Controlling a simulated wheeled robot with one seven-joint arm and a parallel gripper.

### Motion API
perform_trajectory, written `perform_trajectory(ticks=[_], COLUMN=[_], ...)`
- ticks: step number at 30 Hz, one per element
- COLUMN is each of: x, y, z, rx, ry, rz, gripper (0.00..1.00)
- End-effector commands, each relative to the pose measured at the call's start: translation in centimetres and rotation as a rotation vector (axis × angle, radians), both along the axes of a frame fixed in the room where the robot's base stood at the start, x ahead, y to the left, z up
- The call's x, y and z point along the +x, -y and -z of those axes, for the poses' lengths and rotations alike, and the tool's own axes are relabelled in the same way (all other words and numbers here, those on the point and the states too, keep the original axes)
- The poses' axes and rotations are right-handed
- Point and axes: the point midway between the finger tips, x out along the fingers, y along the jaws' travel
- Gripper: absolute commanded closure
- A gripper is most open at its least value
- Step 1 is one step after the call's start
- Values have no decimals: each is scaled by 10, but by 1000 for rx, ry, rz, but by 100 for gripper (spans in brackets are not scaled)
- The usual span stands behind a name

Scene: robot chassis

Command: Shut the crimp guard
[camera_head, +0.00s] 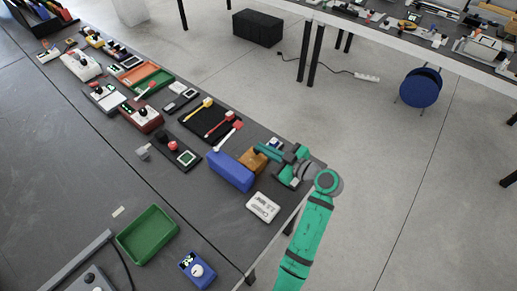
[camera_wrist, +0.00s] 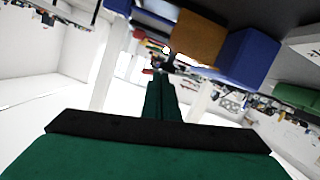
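A long blue block (camera_head: 231,170) stands near the right end of the dark bench, with an orange-brown block (camera_head: 253,160) beside it. Both also show in the wrist view, the blue block (camera_wrist: 249,56) at upper right and the orange-brown block (camera_wrist: 199,36) at top centre. I cannot tell for sure which part is the crimp guard. My gripper (camera_head: 261,149) is beside the orange-brown block, on its right. In the wrist view my gripper's green fingers (camera_wrist: 160,82) lie together with nothing visible between them. I cannot tell whether they touch the block.
A white labelled box (camera_head: 263,207) lies near the bench edge below my gripper. A green tray (camera_head: 147,235) and a blue device (camera_head: 197,270) are lower left.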

Motion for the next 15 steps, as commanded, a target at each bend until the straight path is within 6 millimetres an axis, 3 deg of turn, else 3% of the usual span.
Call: perform_trajectory(ticks=[15], x=[0], y=[2], z=[-2], rx=[0], ry=[-3], rz=[3], gripper=[100])
